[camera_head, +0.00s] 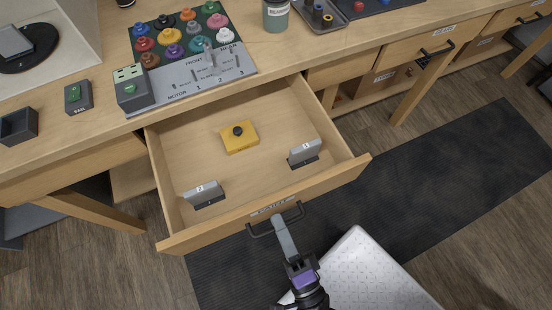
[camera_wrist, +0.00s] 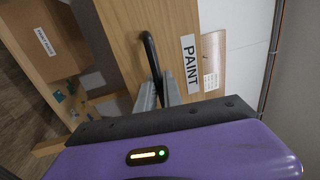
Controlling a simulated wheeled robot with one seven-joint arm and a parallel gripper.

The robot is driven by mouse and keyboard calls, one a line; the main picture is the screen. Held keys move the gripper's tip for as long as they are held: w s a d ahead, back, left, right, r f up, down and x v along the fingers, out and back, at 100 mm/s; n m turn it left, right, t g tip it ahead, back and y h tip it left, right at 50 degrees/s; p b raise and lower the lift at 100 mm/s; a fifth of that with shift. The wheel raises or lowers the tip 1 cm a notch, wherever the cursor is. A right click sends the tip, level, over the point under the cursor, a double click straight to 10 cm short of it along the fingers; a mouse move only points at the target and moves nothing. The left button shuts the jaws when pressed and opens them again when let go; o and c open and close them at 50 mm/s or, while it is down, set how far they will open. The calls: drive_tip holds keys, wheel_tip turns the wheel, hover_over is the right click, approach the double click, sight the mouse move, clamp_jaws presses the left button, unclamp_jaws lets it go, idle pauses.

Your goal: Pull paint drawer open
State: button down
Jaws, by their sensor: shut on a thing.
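The paint drawer (camera_head: 263,217) is pulled well out from under the workbench in the head view, its inside showing. Its wooden front with a PAINT label also shows in the wrist view (camera_wrist: 127,55), and the label (camera_wrist: 190,63) is easy to read there. My gripper (camera_head: 279,216) is shut on the drawer's black bar handle (camera_head: 262,232). In the wrist view the handle (camera_wrist: 151,52) runs down between the two grey fingers (camera_wrist: 158,92). Inside the drawer lie a yellow block with a black knob (camera_head: 239,137) and two grey numbered pieces, one left (camera_head: 204,194) and one right (camera_head: 304,153).
Another drawer with a black handle (camera_head: 437,52) is at the right. A dark mat (camera_head: 460,170) covers the floor.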

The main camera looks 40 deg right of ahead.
idle(0.3)
drive_tip(key=c, duration=1.8)
unclamp_jaws()
drive_tip(key=shift+o, duration=0.2)
drive_tip(key=b+v, duration=0.2)
drive_tip(key=v, duration=0.6)
drive_tip(key=shift+w, duration=0.1)
